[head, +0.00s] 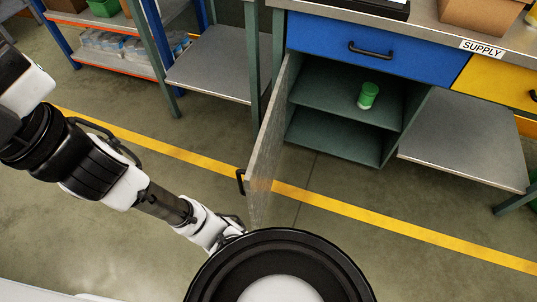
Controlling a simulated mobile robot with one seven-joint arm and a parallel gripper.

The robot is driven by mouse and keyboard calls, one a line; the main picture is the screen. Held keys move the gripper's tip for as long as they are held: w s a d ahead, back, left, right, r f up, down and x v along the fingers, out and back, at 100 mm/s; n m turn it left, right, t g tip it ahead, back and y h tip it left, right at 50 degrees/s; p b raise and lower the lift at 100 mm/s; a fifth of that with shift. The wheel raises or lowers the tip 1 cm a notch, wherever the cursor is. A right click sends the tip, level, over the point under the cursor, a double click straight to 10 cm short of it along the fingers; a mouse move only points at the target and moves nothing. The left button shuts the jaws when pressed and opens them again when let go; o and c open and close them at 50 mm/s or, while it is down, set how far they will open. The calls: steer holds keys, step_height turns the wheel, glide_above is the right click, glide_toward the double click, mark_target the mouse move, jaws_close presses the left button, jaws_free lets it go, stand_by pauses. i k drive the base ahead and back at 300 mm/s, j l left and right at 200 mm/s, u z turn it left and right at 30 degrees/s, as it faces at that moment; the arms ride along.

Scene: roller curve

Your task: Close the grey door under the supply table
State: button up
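The grey door (266,150) under the supply table (425,32) stands wide open. It swings out toward me from the left side of the cabinet, and I see it nearly edge-on. Its black handle (240,182) sticks out to the left near the free edge. The open cabinet (335,122) shows two green-grey shelf levels, with a green-lidded container (368,96) on the upper one. My gripper (236,224) is low in the picture, below the handle and left of the door's lower end. A round black part of my body partly hides it, so its fingers are unclear.
A blue drawer (367,47) above the cabinet and a yellow drawer (502,79) to the right look shut. Grey low shelves (465,145) flank the cabinet. A storage rack (105,45) stands at the back left.

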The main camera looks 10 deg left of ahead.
mark_target(260, 173)
steer(key=i+j+z, duration=0.1)
steer(key=j+z, duration=0.15)
steer(key=j, duration=0.2)
steer(key=j+z, duration=0.25)
steer(key=j, duration=0.25)
steer(key=i+j+z, duration=0.1)
steer(key=j, duration=0.25)
steer(key=i+j+z, duration=0.15)
steer(key=j, duration=0.15)
steer(key=i+j+z, duration=0.1)
steer(key=j, duration=0.25)
steer(key=i+j+z, duration=0.1)
steer(key=j, duration=0.3)
